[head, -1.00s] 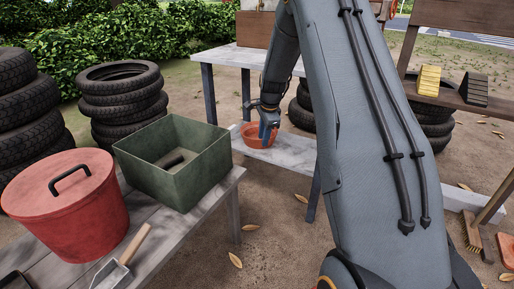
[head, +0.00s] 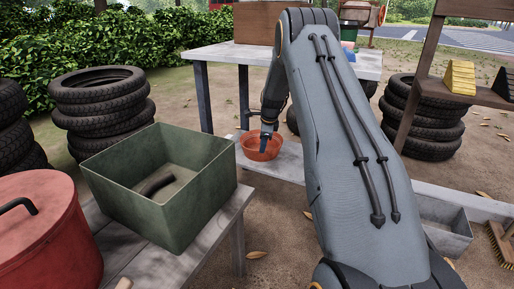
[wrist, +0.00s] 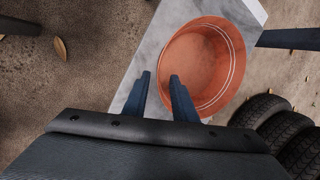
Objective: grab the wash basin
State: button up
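The wash basin (head: 258,150) is a round orange-red bowl standing upright on a low grey plank under the back table. My gripper (head: 266,135) points down at it, and in the head view its fingers overlap the basin. In the wrist view the basin (wrist: 200,65) is empty, with two pale lines around its wall. My gripper (wrist: 161,90) is open there, its two blue fingers apart with nothing between them but the near-left rim area. The left finger shows over the plank and the right one over the basin. Whether either touches the rim cannot be told.
A green box (head: 190,205) with a dark curved item and a red lidded bucket (head: 48,235) stand on the front left bench. Stacked tires (head: 100,105) stand behind. The back table (head: 225,53) rises above the basin. A grey tray (head: 445,235) lies at right.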

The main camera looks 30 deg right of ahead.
aim_at(259, 160)
jog(key=shift+w+b+x, duration=0.25)
jog(key=shift+b+x, duration=0.4)
jog(key=shift+x, duration=1.05)
jog(key=b+x, duration=0.2)
jog(key=x, duration=0.2)
jog(key=shift+a+f, duration=0.1)
jog(key=shift+f, duration=0.15)
jog(key=shift+r, duration=0.1)
grip_shut()
